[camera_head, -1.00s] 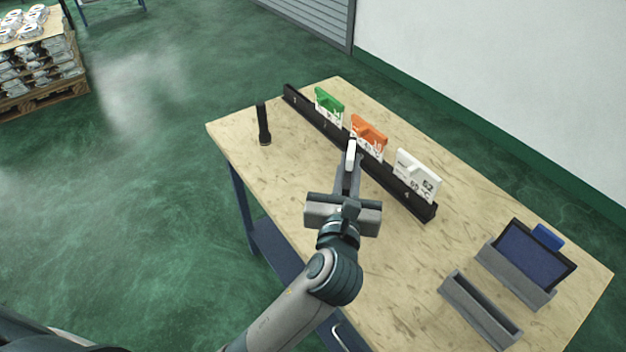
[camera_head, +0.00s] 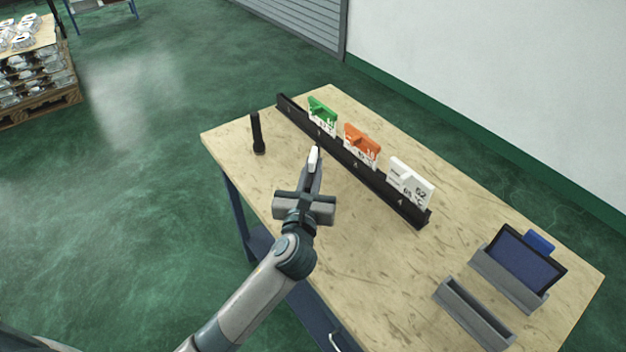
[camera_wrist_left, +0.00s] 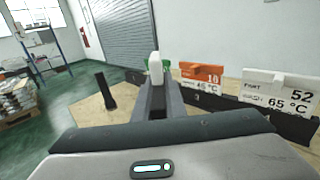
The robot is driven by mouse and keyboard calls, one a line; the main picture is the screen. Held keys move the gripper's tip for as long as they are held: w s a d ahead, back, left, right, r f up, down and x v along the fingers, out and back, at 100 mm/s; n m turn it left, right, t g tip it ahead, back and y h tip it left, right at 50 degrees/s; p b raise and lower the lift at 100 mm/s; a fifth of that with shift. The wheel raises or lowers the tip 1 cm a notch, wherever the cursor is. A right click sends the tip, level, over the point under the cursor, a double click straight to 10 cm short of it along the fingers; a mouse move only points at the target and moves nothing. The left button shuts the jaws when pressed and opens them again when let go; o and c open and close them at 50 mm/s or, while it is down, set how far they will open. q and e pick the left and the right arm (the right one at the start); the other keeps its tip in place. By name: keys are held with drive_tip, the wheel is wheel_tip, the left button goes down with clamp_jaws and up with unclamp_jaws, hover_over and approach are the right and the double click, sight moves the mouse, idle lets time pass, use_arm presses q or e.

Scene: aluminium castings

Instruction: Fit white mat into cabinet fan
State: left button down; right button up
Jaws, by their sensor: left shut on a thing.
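My left gripper (camera_head: 313,172) is shut on a narrow white piece (camera_head: 314,158), seen nearly edge-on. It holds the piece upright above the table, in front of the black rack (camera_head: 378,180). In the left wrist view the white piece (camera_wrist_left: 156,68) stands up from the fingertips and partly covers the green card (camera_wrist_left: 169,64). A white card (camera_head: 411,182) marked 52 and 65 °C stands in the rack by the number 4. I see no cabinet fan. My right gripper is not in view.
An orange card (camera_head: 362,142) and a green card (camera_head: 322,112) also stand in the rack; its far left end is empty. A black torch-like cylinder (camera_head: 257,134) stands at the table's left. Grey holders, one with a dark tablet (camera_head: 522,262), are at the right.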

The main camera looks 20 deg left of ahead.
use_arm(q)
drive_tip(key=shift+f, duration=2.15)
drive_tip(key=c, duration=1.8)
unclamp_jaws()
